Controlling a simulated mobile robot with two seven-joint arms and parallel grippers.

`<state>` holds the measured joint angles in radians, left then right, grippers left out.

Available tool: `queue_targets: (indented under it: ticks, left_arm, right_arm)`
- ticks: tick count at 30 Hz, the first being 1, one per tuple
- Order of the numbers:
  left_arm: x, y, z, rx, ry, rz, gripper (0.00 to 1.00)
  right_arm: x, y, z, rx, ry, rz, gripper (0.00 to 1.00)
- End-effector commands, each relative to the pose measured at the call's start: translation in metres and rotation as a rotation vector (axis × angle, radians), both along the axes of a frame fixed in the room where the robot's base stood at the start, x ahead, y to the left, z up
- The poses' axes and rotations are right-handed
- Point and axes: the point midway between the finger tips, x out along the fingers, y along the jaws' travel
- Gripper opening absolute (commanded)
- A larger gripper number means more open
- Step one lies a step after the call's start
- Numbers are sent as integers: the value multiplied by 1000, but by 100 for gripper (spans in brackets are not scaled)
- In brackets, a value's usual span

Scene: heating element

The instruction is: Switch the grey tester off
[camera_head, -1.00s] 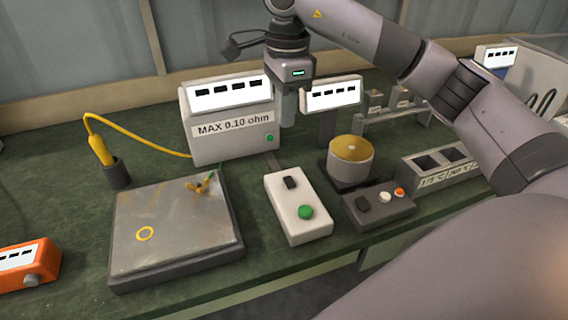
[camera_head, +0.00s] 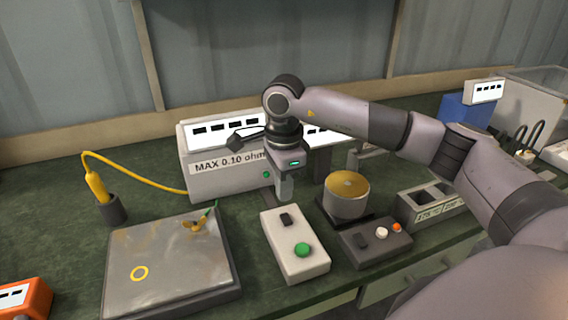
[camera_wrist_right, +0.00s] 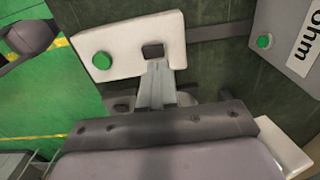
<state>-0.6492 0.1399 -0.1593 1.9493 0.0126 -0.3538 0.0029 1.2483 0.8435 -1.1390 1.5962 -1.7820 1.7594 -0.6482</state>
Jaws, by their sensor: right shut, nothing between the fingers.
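The grey tester (camera_head: 222,179), labelled "MAX 0.10 ohm", stands at the back with its display lit and a small green button at its lower right. My right arm hides part of its display. In front of it lies a pale control box (camera_head: 288,265) with a black rocker switch (camera_head: 287,219) and a round green button (camera_head: 302,250). My right gripper (camera_head: 284,190) is shut and empty, pointing down just behind the black switch. In the right wrist view, the fingertips (camera_wrist_right: 157,68) are close to the switch (camera_wrist_right: 153,50); I cannot tell if they touch. My left gripper is not in view.
A metal plate (camera_head: 165,268) lies at left, with a yellow probe (camera_head: 97,188) in a holder behind it. A gold-topped cylinder (camera_head: 347,193) and a dark switch box (camera_head: 375,243) stand to the right. An orange device (camera_head: 30,298) is at the left edge.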

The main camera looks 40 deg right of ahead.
Motion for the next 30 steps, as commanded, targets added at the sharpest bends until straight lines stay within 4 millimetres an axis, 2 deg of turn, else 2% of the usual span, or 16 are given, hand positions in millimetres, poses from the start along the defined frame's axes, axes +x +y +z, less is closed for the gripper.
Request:
queue_targets:
  ticks: [3, 9, 22, 27, 30]
  left_arm:
    - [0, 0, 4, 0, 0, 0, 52]
    - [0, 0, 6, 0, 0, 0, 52]
    - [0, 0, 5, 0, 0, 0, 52]
    - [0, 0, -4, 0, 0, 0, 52]
    - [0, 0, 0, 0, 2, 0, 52]
  right_arm:
    - [-1, 0, -21, -1, 4, -1, 0]
    - [0, 0, -42, 0, 0, 0, 0]
    - [0, 0, -47, 0, -1, 0, 0]
    - [1, 0, -55, 0, -1, 1, 0]
    - [1, 0, -52, 0, 0, 1, 0]
